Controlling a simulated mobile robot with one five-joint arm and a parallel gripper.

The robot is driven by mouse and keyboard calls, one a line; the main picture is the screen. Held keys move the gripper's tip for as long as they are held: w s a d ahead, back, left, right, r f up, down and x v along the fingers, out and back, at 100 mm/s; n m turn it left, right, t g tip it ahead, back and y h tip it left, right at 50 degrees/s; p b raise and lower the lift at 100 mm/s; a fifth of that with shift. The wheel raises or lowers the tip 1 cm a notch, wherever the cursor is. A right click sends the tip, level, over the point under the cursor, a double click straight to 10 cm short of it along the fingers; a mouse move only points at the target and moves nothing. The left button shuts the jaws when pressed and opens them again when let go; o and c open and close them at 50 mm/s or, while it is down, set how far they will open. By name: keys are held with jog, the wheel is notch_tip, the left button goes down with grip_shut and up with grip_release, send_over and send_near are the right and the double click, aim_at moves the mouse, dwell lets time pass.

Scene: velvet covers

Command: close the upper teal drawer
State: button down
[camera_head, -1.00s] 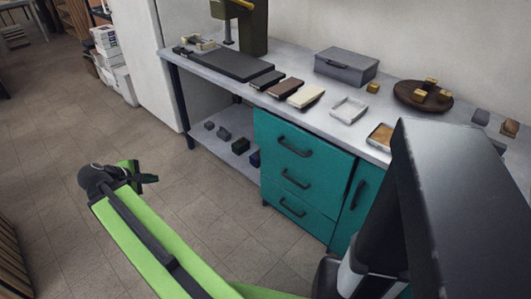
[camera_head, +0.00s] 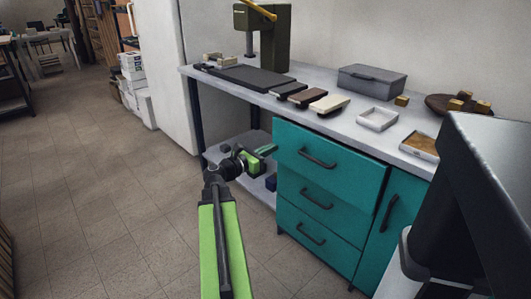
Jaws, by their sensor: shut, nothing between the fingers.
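The upper teal drawer (camera_head: 328,158) is the top one of a stack in the teal cabinet under the workbench. It has a dark bar handle (camera_head: 317,159), and its front stands out a little from the fronts below, so it is partly open. My gripper (camera_head: 270,150) is shut and empty, at the end of my green arm. It appears just left of the drawer's left edge, at about the drawer's height, in front of the open lower shelf. I cannot tell whether it touches the drawer. My wrist hides part of the shelf.
The middle drawer (camera_head: 318,200) and bottom drawer (camera_head: 313,237) look closed. A teal door (camera_head: 396,212) is to their right. The worktop (camera_head: 345,126) holds a grey box (camera_head: 371,81), trays and blocks. The tiled floor (camera_head: 110,190) to the left is clear.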

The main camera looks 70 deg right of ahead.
aim_at(292, 138)
jog(key=x, duration=0.8)
jog(key=shift+s+d+f, duration=0.1)
jog(key=shift+s+d, duration=0.05)
jog(key=shift+d, duration=0.15)
